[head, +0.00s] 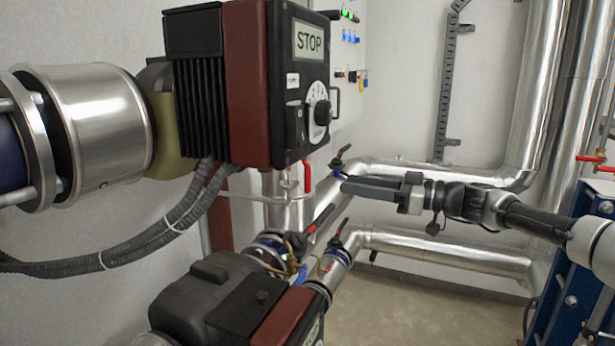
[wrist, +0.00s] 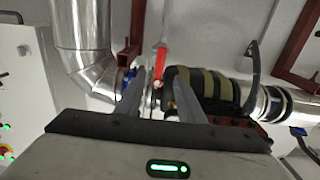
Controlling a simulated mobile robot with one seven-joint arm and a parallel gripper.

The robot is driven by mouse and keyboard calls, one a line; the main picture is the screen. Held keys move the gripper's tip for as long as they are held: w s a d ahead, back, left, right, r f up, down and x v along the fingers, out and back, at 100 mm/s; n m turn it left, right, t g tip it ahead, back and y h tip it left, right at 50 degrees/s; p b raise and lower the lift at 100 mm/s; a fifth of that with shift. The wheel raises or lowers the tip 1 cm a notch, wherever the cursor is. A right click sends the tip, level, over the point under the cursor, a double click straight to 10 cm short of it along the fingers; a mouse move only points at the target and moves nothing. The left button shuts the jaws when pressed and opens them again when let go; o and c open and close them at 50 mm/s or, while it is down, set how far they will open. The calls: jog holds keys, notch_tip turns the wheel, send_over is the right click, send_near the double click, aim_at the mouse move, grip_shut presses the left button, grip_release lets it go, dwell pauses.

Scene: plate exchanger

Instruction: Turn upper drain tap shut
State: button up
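A small tap with a red lever (head: 307,177) is on the pipework below the STOP control box in the head view. Its lever hangs roughly vertical. A red lever (wrist: 161,62) also shows in the wrist view, beyond and between my fingers. My gripper (head: 348,187) is to the right of the tap in the head view, with its fingers pointing left towards it. In the wrist view my gripper (wrist: 158,88) has its two fingers apart with nothing held between them. The lever seems clear of the fingers, though the depth is hard to judge.
The STOP control box (head: 275,85) overhangs the tap. Silver pipes (head: 440,172) run behind and below my arm. More red-handled taps (head: 592,158) are at the far right by a blue frame (head: 590,235). Floor is clear below.

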aim_at(311, 178)
jog(key=p+x, duration=0.1)
jog(key=x, duration=1.1)
jog(key=shift+a+f+p, duration=0.1)
jog(key=shift+a+p, duration=0.1)
jog(key=shift+p, duration=0.15)
grip_shut()
